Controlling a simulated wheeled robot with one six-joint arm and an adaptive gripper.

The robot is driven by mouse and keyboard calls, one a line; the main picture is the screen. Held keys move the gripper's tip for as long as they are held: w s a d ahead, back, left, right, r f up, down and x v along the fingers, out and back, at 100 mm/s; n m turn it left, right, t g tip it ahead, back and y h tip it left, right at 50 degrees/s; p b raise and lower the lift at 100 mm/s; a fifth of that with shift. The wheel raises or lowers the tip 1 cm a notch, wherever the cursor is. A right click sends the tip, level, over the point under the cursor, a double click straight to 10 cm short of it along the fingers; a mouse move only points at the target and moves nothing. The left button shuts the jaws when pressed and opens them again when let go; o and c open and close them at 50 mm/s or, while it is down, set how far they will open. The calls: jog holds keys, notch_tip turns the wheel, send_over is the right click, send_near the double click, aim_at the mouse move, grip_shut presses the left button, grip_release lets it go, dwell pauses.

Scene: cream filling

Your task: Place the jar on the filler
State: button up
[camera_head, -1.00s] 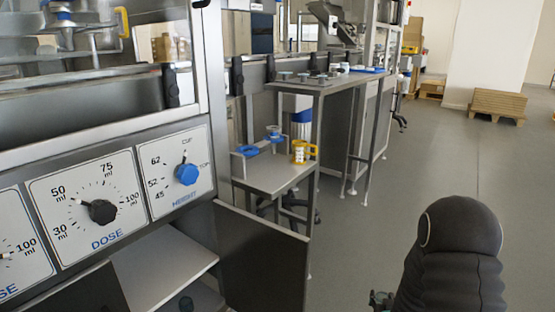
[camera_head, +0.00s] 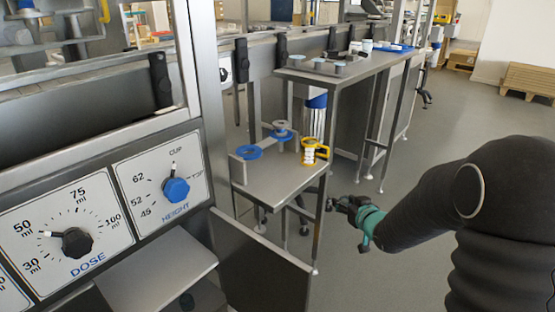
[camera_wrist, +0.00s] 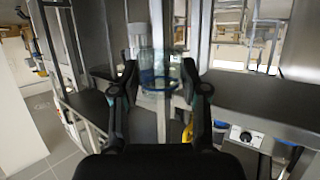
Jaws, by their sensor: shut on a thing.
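My gripper (camera_head: 345,204) is at the end of my arm, low in the head view, to the right of a small side table. In the wrist view, my gripper (camera_wrist: 160,82) is shut on a clear, see-through jar (camera_wrist: 160,76), with one finger on each side. The jar is hard to make out in the head view. A steel machine that appears to be the filler fills the left of the head view, with a white dial panel (camera_head: 160,178) marked DOSE and HEIGHT. My gripper is apart from this machine.
The side table (camera_head: 275,183) holds blue ring parts (camera_head: 249,152) and a yellow-framed part (camera_head: 314,151). A taller steel table (camera_head: 350,70) with small parts stands behind. A dark open door panel (camera_head: 258,265) juts out below the dials. The floor at the right is open.

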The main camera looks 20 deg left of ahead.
jog(key=s+a+r+n+g+y+p, duration=0.1)
jog(key=a+r+p, duration=0.15)
jog(key=r, duration=0.45)
jog(key=s+a+r+n+y+p, duration=0.1)
jog(key=a+r, duration=0.2)
jog(key=r, duration=0.5)
jog(key=s+a+r+n+g+y+p, duration=0.1)
jog(key=s+a+r+p, duration=0.1)
jog(key=r, duration=0.5)
send_over(277, 186)
notch_tip(277, 186, down, 7)
jog(key=shift+r+b, duration=0.2)
jog(key=shift+b, duration=0.15)
jog(key=shift+f, duration=1.9)
jog(key=shift+f+b, duration=0.1)
jog(key=shift+b, duration=0.25)
jog(key=shift+f, duration=0.15)
jog(key=o, duration=0.9)
